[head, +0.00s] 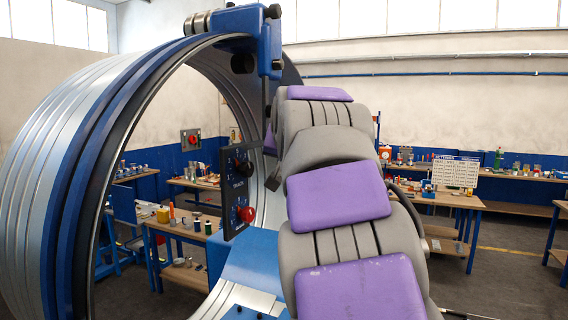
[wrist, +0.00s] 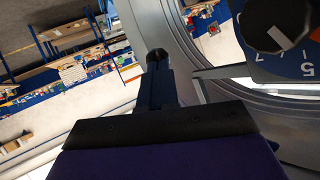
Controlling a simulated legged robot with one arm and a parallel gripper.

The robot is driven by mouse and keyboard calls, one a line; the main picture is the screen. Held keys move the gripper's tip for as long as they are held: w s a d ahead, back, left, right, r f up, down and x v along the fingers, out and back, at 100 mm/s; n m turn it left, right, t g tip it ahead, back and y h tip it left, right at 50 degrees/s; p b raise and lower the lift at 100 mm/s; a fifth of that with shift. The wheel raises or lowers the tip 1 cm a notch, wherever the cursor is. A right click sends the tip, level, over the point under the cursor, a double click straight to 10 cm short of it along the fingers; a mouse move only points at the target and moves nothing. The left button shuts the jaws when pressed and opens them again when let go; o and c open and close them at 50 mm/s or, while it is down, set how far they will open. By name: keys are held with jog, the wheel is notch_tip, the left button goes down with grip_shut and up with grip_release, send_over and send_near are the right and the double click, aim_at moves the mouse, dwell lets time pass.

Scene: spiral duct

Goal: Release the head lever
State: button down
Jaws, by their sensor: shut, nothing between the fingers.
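The blue machine head (head: 245,32) sits at the top of the large ring, with black round knobs on it. A dark rod (head: 265,97) hangs below it; I cannot tell whether it is the head lever. In the wrist view, my gripper (wrist: 157,57) is shut and empty, its dark fingers pointing up the picture. To its right is a black dial knob (wrist: 274,26) on a blue plate with white numbers. A thin grey bar (wrist: 222,71) reaches left from this plate towards my fingers, apparently apart from them.
The ribbed metal duct (head: 50,150) fills the left side. A dark control panel (head: 239,187) with a red knob (head: 246,214) stands inside the ring, left of my arm. Workbenches (head: 455,199) with small items stand behind. Open floor shows at the right.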

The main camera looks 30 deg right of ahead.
jog(key=shift+w+d+f+t+h+b, duration=0.3)
jog(key=shift+w+d+f+t+b, duration=0.3)
jog(key=shift+b, duration=1.25)
jog(key=shift+d, duration=0.2)
jog(key=w+d+n+t+h+b, duration=0.3)
jog(key=w+d+t+b, duration=0.1)
jog(key=b, duration=0.5)
jog(key=shift+w+d+f+n+t+b, duration=0.2)
jog(key=shift+d+n+t+b, duration=0.2)
jog(key=shift+d+t, duration=0.4)
